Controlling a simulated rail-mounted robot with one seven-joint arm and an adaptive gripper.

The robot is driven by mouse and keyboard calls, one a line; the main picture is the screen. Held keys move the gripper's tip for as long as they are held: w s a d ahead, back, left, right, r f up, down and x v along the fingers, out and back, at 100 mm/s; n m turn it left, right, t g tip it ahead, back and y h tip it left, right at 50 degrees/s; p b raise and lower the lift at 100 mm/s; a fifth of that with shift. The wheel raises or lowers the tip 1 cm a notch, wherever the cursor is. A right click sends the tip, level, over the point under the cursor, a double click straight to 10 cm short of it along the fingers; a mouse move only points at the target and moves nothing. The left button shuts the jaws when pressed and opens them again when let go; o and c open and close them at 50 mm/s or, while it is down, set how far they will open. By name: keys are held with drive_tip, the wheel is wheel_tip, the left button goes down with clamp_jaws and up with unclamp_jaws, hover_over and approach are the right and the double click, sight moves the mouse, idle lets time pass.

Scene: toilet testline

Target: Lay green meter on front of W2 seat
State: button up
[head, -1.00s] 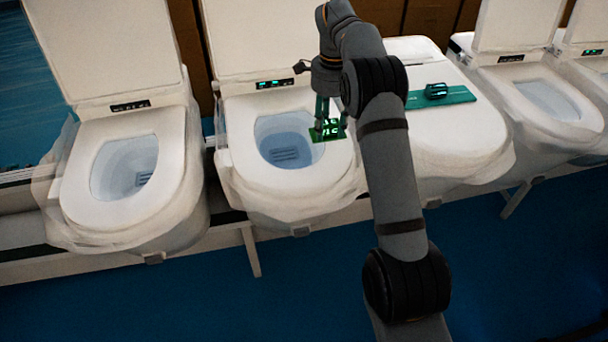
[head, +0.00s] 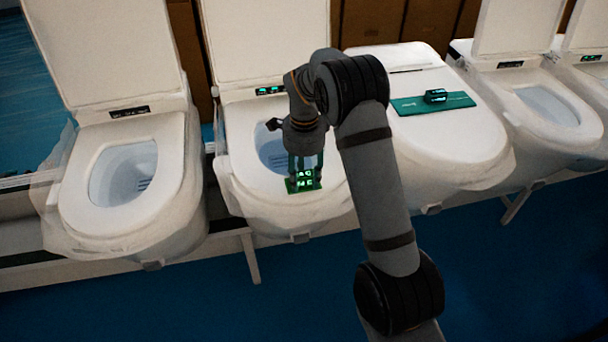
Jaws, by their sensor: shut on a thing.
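The green meter (head: 303,182) is a small green slab with a bright green display. It is at the front part of the seat (head: 328,193) of the second toilet from the left, which has its lid raised. My gripper (head: 304,166) points down and is shut on the meter. Whether the meter touches the seat or is just above it, I cannot tell. My arm hides part of the seat's right side and the bowl behind the gripper.
Left is another open toilet (head: 75,205). Right is a toilet with a closed lid (head: 450,140), bearing a green mat (head: 408,104) and a small dark device (head: 435,96). More open toilets (head: 560,130) stand further right. Blue floor (head: 190,300) lies in front.

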sight(304, 177)
drive_tip(key=shift+f+b, duration=0.2)
drive_tip(key=shift+b, duration=0.1)
drive_tip(key=o, duration=1.2)
drive_tip(key=shift+o, duration=0.3)
drive_tip(key=shift+r, duration=0.1)
wheel_tip(304, 177, up, 12)
drive_tip(key=shift+r, duration=0.2)
